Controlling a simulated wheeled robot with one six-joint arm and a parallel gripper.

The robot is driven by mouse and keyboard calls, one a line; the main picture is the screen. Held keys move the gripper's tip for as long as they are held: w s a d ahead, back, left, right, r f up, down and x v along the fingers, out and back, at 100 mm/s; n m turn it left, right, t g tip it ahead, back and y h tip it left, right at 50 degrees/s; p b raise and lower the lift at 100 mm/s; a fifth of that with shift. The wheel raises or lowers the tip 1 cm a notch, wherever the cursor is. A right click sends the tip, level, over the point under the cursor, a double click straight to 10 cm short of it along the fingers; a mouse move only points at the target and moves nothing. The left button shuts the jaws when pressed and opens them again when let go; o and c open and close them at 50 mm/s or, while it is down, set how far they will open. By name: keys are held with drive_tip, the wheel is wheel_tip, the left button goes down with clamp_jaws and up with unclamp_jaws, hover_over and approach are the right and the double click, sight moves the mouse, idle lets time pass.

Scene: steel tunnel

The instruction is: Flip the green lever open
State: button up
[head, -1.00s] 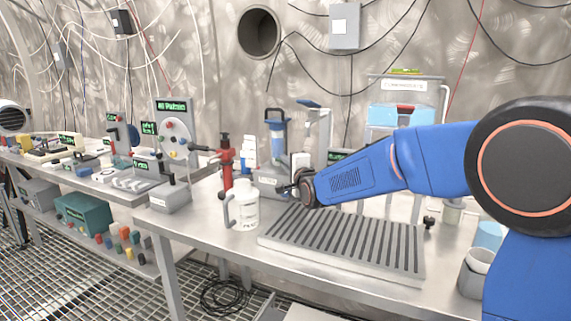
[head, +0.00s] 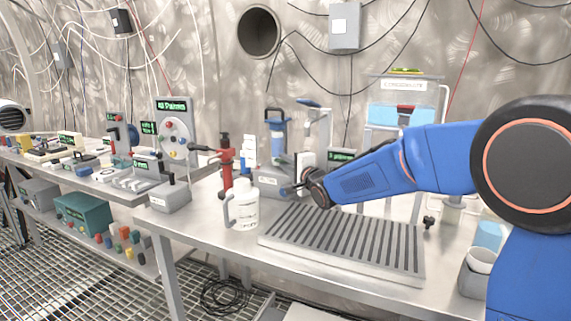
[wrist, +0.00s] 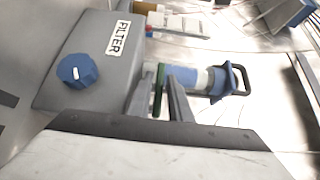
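The green lever (wrist: 159,90) shows in the wrist view as a narrow upright strip beside the grey filter box (wrist: 85,70). My gripper (wrist: 158,105) has one finger on each side of it, with the darker right finger very close to it. The fingers look apart, and I cannot make out firm contact. A blue filter cylinder (wrist: 200,79) with a dark blue handle lies just right of the fingers in this view. In the head view my gripper (head: 298,188) is at the right side of the filter box (head: 268,182), and the lever cannot be made out there.
A blue knob (wrist: 77,71) sits on the box's labelled face. In the head view, a white jug (head: 245,207) and a red valve stand (head: 227,165) are to the left. A slotted grey plate (head: 345,245) lies in front. A clear tank (head: 395,115) stands behind my arm.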

drive_tip(key=v, duration=1.7)
drive_tip(key=shift+s, duration=0.25)
drive_tip(key=shift+o, duration=0.6)
